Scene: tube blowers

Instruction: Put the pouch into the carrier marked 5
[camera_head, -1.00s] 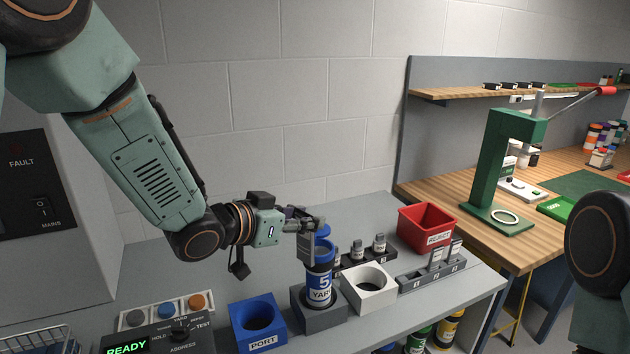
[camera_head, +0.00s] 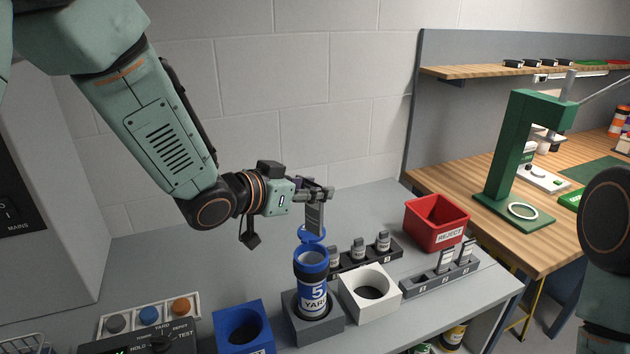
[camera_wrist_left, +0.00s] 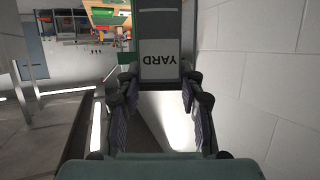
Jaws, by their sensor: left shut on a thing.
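The carrier marked 5 (camera_head: 312,291) is a blue cylinder labelled YARD. It stands upright in a grey block (camera_head: 297,325), its blue lid (camera_head: 311,239) raised at the back and its top open. My left gripper (camera_head: 320,192) is shut on the pouch (camera_head: 314,220), a flat grey piece that hangs down above the carrier. The pouch's lower end overlaps the raised lid in the picture; I cannot tell whether they touch. In the left wrist view the pouch (camera_wrist_left: 161,45) shows a YARD label between the fingers. My right gripper is out of view.
A blue PORT block (camera_head: 231,340) and a white block with a round hole (camera_head: 354,302) flank the carrier's block. Behind are a rack of small dark-and-white pieces (camera_head: 371,259) and a red REJECT bin (camera_head: 436,222). A grey numbered rack (camera_head: 427,287) stands right.

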